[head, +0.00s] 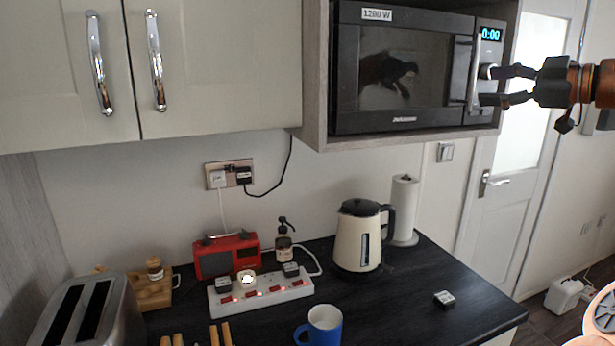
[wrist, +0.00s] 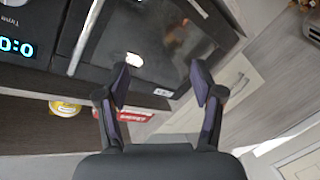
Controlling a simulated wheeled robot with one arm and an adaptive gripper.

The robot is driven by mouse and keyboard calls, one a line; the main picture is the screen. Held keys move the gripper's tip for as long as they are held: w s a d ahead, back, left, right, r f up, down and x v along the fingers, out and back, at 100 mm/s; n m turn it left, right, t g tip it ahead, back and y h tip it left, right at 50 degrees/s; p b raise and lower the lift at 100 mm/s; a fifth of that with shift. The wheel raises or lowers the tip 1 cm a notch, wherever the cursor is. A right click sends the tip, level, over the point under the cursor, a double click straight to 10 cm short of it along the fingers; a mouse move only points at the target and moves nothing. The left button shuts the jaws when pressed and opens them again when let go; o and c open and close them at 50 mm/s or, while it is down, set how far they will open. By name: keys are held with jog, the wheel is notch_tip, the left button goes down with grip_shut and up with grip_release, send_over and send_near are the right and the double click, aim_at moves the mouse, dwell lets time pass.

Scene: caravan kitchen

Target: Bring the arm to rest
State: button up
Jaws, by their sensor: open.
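My gripper (head: 510,86) is at the upper right in the head view, with its two fingers spread and nothing between them. It is in front of the right side of the black microwave (head: 400,72), near its handle and knob. The microwave door looks shut and its display reads 0:00. In the wrist view my gripper (wrist: 162,82) is also open and empty, with the microwave (wrist: 150,50) beyond the fingertips. Whether the fingers touch the microwave cannot be told.
A dark counter (head: 400,300) below carries a cream kettle (head: 358,240), a paper towel roll (head: 403,208), a blue mug (head: 321,328), a power strip (head: 260,290), a red radio (head: 228,255) and a toaster (head: 85,315). A white door (head: 510,160) stands at the right.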

jog(key=s+a+f+m+g, duration=0.1)
jog(key=a+f+m+g, duration=0.2)
jog(key=a+f, duration=0.45)
jog(key=s+a+f+m+g, duration=0.2)
jog(key=a+f, duration=0.2)
jog(key=a, duration=0.6)
jog(key=s+a+f+m+g+h, duration=0.35)
jog(key=s+a+f, duration=0.5)
jog(key=f, duration=0.35)
jog(key=s+d+f+m+g+h, duration=0.3)
jog(key=s+f, duration=0.8)
jog(key=s, duration=0.3)
jog(key=s+d+f+m+g+h, duration=0.3)
jog(key=s+d+f+m+h, duration=0.1)
jog(key=s+f, duration=0.8)
jog(key=shift+s+f, duration=0.15)
jog(key=shift+s, duration=1.1)
